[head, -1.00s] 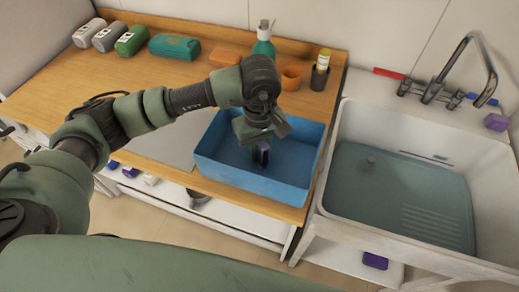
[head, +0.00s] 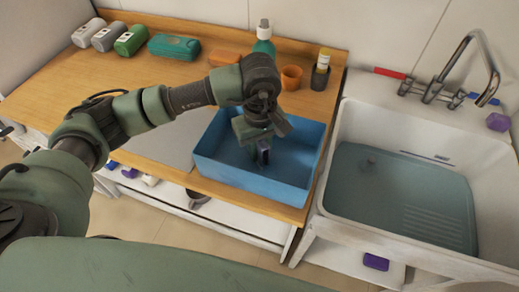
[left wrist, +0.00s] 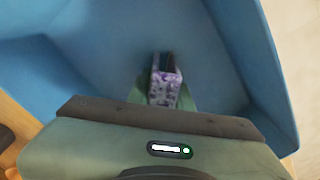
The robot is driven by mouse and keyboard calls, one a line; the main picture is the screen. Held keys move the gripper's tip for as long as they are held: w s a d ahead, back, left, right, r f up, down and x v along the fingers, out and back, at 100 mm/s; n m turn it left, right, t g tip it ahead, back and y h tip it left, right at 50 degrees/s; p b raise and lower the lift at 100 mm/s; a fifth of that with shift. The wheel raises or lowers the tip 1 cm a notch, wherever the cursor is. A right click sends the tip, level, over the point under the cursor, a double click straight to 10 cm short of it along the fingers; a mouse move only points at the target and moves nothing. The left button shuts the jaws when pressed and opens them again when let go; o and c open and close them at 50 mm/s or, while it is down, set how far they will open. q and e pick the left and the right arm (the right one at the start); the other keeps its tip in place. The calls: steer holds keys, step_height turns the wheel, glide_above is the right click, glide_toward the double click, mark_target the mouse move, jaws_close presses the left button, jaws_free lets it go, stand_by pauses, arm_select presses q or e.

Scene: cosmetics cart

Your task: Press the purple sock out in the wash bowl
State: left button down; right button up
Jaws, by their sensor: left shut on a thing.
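The wash bowl (head: 240,178) is a blue rectangular basin on the wooden counter, left of the sink. My left gripper (head: 263,158) reaches down into it from above, near its middle. In the left wrist view, my left gripper (left wrist: 163,66) is shut on the purple sock (left wrist: 164,90), a small patterned purple piece between the dark fingers. The bowl's blue floor and walls (left wrist: 75,65) surround it there. In the head view the sock is mostly hidden by the fingers. I cannot tell whether it touches the bowl's floor. My right gripper is not in view.
A green-teal bottle (head: 264,48), an orange cup (head: 291,77) and a dark holder (head: 320,76) stand behind the bowl. A teal case (head: 174,47) and several rolls (head: 130,40) lie at the back left. The white sink (head: 335,175) stands on the right.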

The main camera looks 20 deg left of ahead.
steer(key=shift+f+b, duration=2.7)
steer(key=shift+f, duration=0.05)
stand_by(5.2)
